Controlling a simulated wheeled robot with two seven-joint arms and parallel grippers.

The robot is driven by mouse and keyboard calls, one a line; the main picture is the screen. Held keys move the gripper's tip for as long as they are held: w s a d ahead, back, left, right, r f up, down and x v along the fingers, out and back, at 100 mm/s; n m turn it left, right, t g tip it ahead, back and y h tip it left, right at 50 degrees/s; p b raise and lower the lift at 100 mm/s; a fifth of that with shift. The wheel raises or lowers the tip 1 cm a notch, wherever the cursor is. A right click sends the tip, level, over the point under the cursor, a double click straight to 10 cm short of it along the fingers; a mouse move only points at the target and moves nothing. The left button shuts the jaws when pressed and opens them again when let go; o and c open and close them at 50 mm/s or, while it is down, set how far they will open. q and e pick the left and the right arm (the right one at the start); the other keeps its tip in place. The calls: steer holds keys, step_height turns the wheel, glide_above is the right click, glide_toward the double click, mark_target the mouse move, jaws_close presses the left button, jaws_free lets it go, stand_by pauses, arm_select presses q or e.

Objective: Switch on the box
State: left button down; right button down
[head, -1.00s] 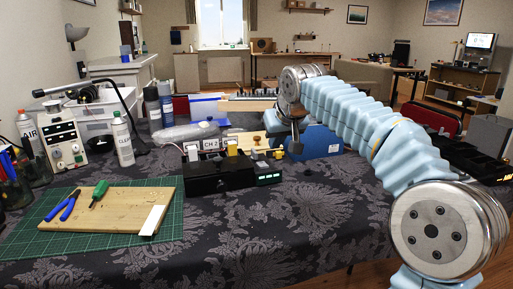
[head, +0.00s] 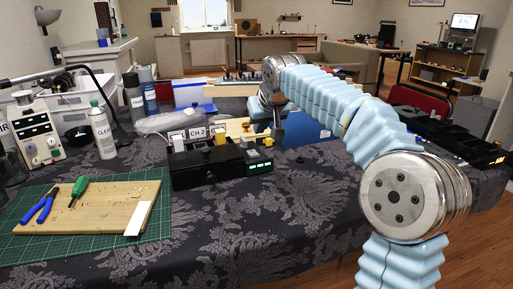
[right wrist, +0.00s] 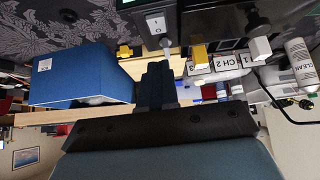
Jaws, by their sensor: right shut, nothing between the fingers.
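The black box (head: 205,172) stands on the patterned cloth, with a row of white and yellow switches on top, CH labels behind them and a small green-lit display at its right end. In the right wrist view the box hangs upside down along the top edge (right wrist: 215,18). A white rocker switch (right wrist: 156,23) marked I and O shows there. My right gripper (head: 277,130) is shut and empty behind the box's right end. Its dark fingertips (right wrist: 157,68) point toward the rocker switch, seemingly just short of it; contact is unclear. My left gripper is out of view.
A blue case (head: 308,130) is behind my right gripper; it looms at left in the wrist view (right wrist: 80,75). A green mat (head: 90,250) with a wooden board (head: 105,205) and tools lies front left. Bottles and a power supply (head: 38,135) stand left. The front cloth is clear.

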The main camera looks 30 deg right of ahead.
glide_above(256, 155)
steer(key=f, duration=0.4)
steer(key=shift+s+a+f, duration=0.1)
steer(key=shift+s+f, duration=0.1)
steer(key=shift+f, duration=0.1)
steer(key=shift+s+f, duration=0.2)
steer(key=shift+f, duration=1.45)
steer(key=b, duration=0.1)
steer(key=f+b, duration=0.1)
steer(key=b, duration=0.1)
steer(key=shift+s+f+t, duration=0.2)
steer(key=shift+f+t, duration=0.1)
steer(key=shift+r, duration=0.45)
steer(key=shift+a+r, duration=0.1)
steer(key=shift+r+p, duration=0.7)
steer(key=shift+p, duration=0.15)
